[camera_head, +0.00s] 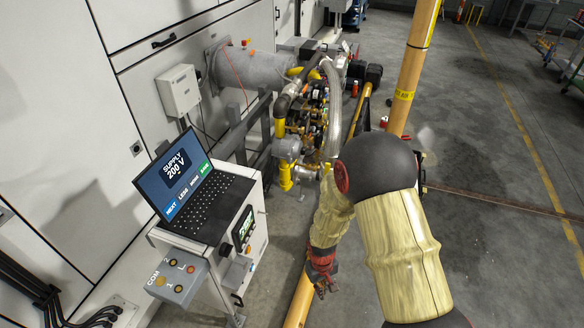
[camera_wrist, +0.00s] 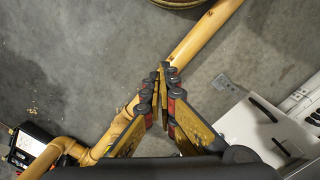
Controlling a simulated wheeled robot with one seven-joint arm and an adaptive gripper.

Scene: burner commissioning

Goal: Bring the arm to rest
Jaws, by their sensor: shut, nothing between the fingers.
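My gripper (camera_head: 322,278) hangs low in the head view, pointing down beside the yellow floor pipe, to the right of the cart with the laptop. In the wrist view my gripper (camera_wrist: 163,72) has its fingertips together, with nothing between them. Behind the fingertips the yellow pipe (camera_wrist: 198,38) runs diagonally above the grey floor. My arm is bent, with the dark elbow joint high and the forearm going down to the gripper. I cannot tell how far the fingers are from the pipe.
A laptop (camera_head: 188,187) reading "SUPPLY 200 V" stands on a white cart (camera_head: 252,222). A grey button box (camera_head: 178,278) is at the cart's front. The burner with its valve train (camera_head: 305,120) stands behind. A tall yellow pipe (camera_head: 408,75) rises behind my arm. The floor at right is mostly clear.

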